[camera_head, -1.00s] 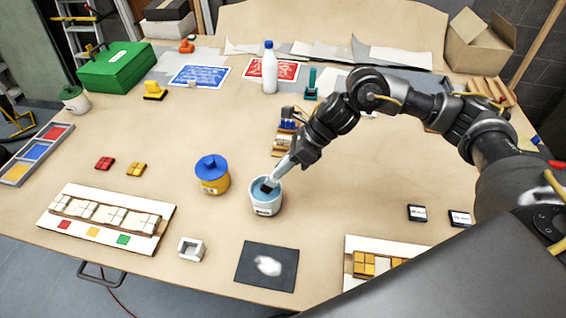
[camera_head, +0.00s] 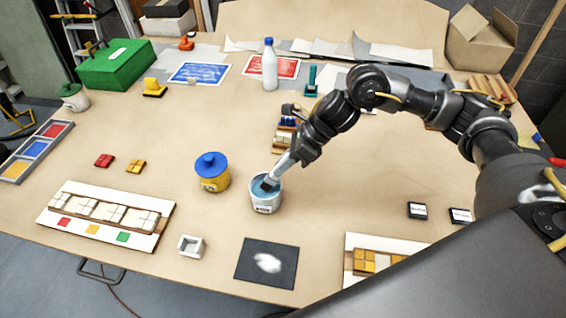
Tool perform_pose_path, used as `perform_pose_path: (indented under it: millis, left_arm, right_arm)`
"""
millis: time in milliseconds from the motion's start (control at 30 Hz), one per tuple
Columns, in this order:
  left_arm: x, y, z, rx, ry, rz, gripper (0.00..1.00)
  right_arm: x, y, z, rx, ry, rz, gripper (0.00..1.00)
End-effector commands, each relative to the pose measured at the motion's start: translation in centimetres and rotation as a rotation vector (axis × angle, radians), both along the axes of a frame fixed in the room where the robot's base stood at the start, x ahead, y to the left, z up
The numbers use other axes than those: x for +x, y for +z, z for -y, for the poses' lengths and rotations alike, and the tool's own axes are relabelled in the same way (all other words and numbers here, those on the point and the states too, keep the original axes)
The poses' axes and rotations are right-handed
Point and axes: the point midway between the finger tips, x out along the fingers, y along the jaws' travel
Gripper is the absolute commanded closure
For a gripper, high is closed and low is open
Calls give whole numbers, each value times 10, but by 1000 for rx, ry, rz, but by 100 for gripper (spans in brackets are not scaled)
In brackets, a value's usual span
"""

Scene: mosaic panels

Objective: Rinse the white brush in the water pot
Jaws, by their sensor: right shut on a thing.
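The water pot (camera_head: 267,206) is a small white pot with blue water, standing near the middle of the table. My right gripper (camera_head: 270,183) points down into its mouth, its tips at the water, and is shut. The white brush cannot be made out apart from the gripper; its head is hidden in the pot or behind the fingers. My left gripper is not in view.
A yellow jar with a blue lid (camera_head: 212,174) stands close left of the pot. A dark card with a white smear (camera_head: 267,262) and a small white square frame (camera_head: 191,245) lie in front. Tile panels lie at left (camera_head: 106,217) and right (camera_head: 372,262).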

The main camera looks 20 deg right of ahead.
Motion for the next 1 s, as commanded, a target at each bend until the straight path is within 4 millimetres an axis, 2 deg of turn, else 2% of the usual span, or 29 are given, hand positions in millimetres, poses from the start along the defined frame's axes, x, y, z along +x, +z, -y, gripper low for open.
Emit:
perform_pose_path:
  millis: [1000]
  left_arm:
    - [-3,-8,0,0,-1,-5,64]
  right_arm:
    - [0,-7,0,0,0,0,100]
